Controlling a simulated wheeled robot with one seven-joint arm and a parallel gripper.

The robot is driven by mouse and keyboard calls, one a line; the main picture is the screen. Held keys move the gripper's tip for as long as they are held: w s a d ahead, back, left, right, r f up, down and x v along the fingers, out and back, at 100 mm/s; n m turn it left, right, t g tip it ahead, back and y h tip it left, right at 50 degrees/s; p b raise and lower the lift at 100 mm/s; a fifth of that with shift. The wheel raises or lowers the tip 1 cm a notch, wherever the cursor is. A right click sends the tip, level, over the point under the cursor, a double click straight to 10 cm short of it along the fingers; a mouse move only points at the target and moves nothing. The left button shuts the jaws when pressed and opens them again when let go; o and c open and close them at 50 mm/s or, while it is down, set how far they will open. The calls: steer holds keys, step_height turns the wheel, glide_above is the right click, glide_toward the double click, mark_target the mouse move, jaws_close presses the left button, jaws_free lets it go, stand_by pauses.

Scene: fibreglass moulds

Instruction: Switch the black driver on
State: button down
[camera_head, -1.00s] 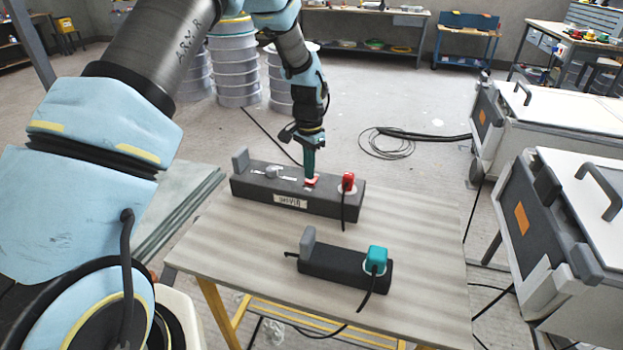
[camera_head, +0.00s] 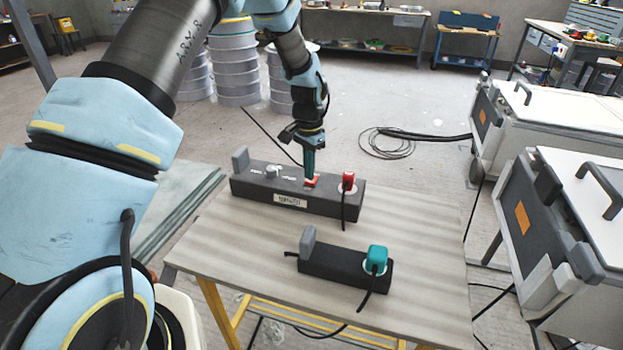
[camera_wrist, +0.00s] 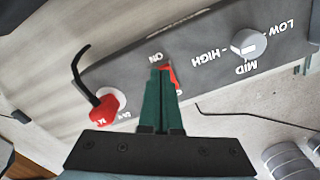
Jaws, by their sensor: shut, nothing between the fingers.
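A long dark grey-black box (camera_head: 255,192) lies on the table, with a label on its front, a dial (camera_head: 272,171), a red rocker switch (camera_head: 313,181) and a red plug (camera_head: 348,182) in its right-end socket. A smaller black box (camera_head: 330,263) with a teal plug (camera_head: 376,257) lies nearer; I cannot tell from print which is the driver. My gripper (camera_head: 310,174) is shut and empty, pointing down at the larger box's switch. In the wrist view its fingertips (camera_wrist: 162,72) partly hide the red switch (camera_wrist: 173,77), beside the "ON" print. Contact and rocker tilt are unclear.
The wrist view shows the dial (camera_wrist: 249,43) with LOW, MID and HIGH marks. The table (camera_head: 420,225) is clear to the right. White-lidded machines (camera_head: 570,195) stand at right, and stacked pale drums (camera_head: 234,65) stand behind.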

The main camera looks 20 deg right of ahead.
steer(key=shift+f+b, duration=0.4)
steer(key=shift+f, duration=0.35)
steer(key=shift+r, duration=0.1)
stand_by(0.3)
steer(key=shift+r+p, duration=2.3)
steer(key=shift+r, duration=1.15)
